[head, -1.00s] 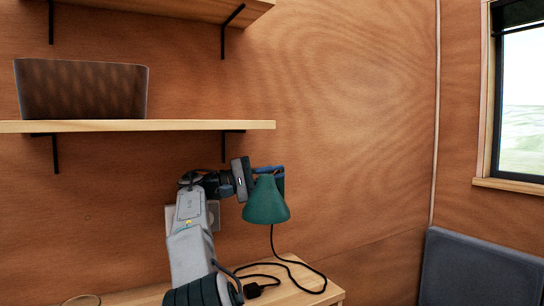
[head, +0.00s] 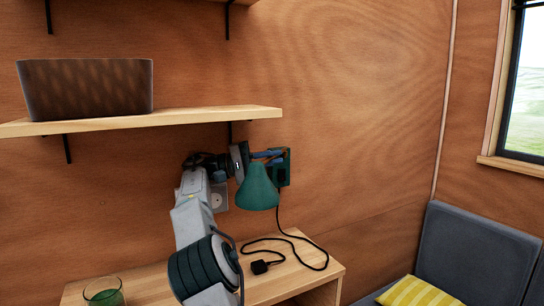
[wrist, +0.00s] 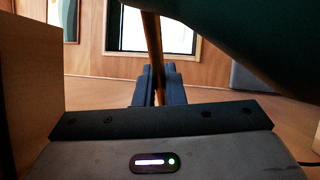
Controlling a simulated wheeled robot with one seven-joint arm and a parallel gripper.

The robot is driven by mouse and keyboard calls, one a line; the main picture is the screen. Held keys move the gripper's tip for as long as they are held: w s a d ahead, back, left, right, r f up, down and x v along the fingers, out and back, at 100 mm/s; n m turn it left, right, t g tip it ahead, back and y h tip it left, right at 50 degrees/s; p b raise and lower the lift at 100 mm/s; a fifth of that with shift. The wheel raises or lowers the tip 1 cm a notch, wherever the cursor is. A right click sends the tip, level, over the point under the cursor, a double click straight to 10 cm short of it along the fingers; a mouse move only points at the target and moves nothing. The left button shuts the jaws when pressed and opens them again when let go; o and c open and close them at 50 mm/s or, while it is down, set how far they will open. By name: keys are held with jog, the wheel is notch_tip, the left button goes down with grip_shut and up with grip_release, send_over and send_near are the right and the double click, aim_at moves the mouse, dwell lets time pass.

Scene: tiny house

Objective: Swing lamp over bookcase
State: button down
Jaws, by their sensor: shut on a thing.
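The lamp has a green cone shade (head: 257,188), opening downward, and a green bracket on the wood wall (head: 285,167). My gripper (head: 262,155) is at the lamp's arm, just above the shade. In the wrist view my gripper's fingers (wrist: 157,90) are shut around a thin brass-brown rod (wrist: 152,45), which looks like the lamp's arm. The dark green shade (wrist: 250,35) fills the upper right there. The shade hangs over the wooden bookcase top (head: 292,284), near its back. My arm hides the middle of that top.
A wall shelf (head: 200,117) with a brown basket (head: 85,88) is above my arm. A grey seat back (head: 475,250) is at right.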

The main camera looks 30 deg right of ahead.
jog(key=shift+w, duration=0.1)
jog(key=c, duration=1.5)
grip_release()
